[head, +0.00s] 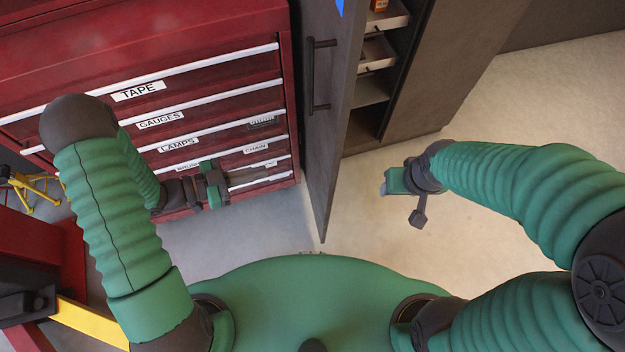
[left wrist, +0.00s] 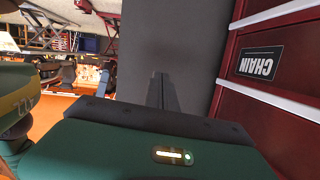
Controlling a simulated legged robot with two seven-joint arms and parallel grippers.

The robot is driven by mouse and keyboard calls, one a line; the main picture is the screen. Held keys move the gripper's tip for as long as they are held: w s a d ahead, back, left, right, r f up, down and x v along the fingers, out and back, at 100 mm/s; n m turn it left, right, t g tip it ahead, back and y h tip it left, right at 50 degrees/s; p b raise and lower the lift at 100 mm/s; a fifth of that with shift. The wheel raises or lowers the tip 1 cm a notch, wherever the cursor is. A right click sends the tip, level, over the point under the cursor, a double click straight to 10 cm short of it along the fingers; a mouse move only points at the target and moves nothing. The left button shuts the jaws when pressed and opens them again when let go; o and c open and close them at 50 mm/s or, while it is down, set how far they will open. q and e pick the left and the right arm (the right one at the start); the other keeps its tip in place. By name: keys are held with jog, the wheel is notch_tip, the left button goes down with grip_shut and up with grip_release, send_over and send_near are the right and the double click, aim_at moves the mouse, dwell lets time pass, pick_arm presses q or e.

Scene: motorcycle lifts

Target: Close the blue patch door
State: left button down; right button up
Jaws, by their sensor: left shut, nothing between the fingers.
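The grey door (head: 325,150) stands open, swung out from the grey cabinet (head: 425,70). A bit of a blue patch (head: 341,6) shows at the top edge of the head view, and a dark bar handle (head: 320,75) is on the door's left face. My left gripper (head: 226,184) is shut and empty, in front of the red drawers and left of the door. In the left wrist view its fingers (left wrist: 159,88) point at a grey panel (left wrist: 165,45), apparently the door; contact cannot be told. My right gripper (head: 390,186) is right of the door, its fingers unclear.
A red tool chest (head: 190,80) with labelled drawers stands left of the door, close to my left arm. Cabinet shelves (head: 378,52) show inside the opening. Pale floor (head: 350,205) is clear between the door and my right gripper. A yellow stand (head: 35,185) is at the far left.

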aim_at(327, 177)
pick_arm(q)
jog(key=s+d+m+g+h, duration=0.1)
jog(key=s+g+h, duration=0.1)
jog(key=s+h, duration=0.25)
jog(key=shift+y, duration=0.45)
jog(key=x, duration=0.4)
jog(key=b+x, duration=0.1)
jog(key=x, duration=0.4)
jog(key=b+x, duration=0.1)
jog(key=x, duration=0.3)
jog(key=shift+s+d+r, duration=0.3)
jog(key=shift+d+r, duration=0.05)
jog(key=shift+d, duration=0.1)
pick_arm(e)
jog(key=f, duration=0.3)
jog(key=shift+s+d+f, duration=0.1)
jog(key=shift+d+f, duration=0.1)
jog(key=shift+d, duration=0.1)
